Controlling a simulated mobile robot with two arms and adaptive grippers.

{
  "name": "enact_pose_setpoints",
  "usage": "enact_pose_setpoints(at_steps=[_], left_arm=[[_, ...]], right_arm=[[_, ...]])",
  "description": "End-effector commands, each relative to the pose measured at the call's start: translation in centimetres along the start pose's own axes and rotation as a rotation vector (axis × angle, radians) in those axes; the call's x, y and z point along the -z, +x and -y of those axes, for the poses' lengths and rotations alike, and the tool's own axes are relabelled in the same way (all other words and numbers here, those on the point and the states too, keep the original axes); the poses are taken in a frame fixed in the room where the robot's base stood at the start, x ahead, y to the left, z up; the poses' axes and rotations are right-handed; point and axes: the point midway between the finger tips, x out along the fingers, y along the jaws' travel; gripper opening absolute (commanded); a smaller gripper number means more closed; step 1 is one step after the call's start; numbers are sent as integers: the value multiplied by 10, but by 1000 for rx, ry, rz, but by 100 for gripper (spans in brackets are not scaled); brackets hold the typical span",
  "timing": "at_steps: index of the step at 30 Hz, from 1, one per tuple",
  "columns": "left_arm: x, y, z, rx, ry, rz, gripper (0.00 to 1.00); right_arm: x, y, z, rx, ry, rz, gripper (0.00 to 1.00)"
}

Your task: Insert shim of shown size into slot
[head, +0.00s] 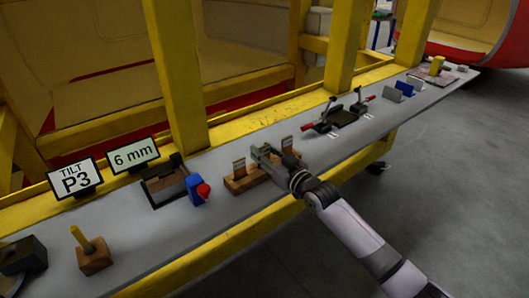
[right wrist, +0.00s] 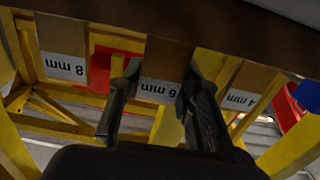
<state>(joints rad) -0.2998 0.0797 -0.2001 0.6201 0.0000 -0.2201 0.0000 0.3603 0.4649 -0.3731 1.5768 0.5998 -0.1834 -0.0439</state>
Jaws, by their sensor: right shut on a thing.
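A display sign (head: 133,155) reads "6 mm". My right gripper (head: 268,156) is at the wooden shim rack (head: 236,185). In the right wrist view, my right gripper (right wrist: 160,82) is shut on the middle shim (right wrist: 165,58), labelled 6 mm, one finger on each side. The shim appears to be still in line with its neighbours at the rack. The 8 mm shim (right wrist: 63,50) and the 4 mm shim (right wrist: 247,85) stand on either side. A dark fixture with a slot-like gap (head: 165,184) sits left of the rack. My left gripper is not in view.
A "TILT P3" sign (head: 76,179) stands left of the 6 mm sign. A blue part with a red knob (head: 198,190) adjoins the fixture. A wooden block with a yellow peg (head: 93,255) stands at the front left. A clamp fixture with red handles (head: 337,116) is farther right.

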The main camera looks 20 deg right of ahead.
Motion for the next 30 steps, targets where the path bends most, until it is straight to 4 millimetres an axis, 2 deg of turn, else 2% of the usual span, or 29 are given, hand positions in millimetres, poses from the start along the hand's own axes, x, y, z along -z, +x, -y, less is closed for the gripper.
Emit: enact_pose_setpoints(at_steps=[13, 14, 22, 30], left_arm=[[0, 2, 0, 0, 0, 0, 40], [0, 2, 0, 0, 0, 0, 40], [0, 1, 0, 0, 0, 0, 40], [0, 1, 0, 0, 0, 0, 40]], right_arm=[[-8, 0, 0, 0, 0, -4, 0], [-8, 0, 0, 0, 0, -2, 33], [-7, 0, 0, 0, 1, -2, 51], [-7, 0, 0, 0, 1, -2, 52]])
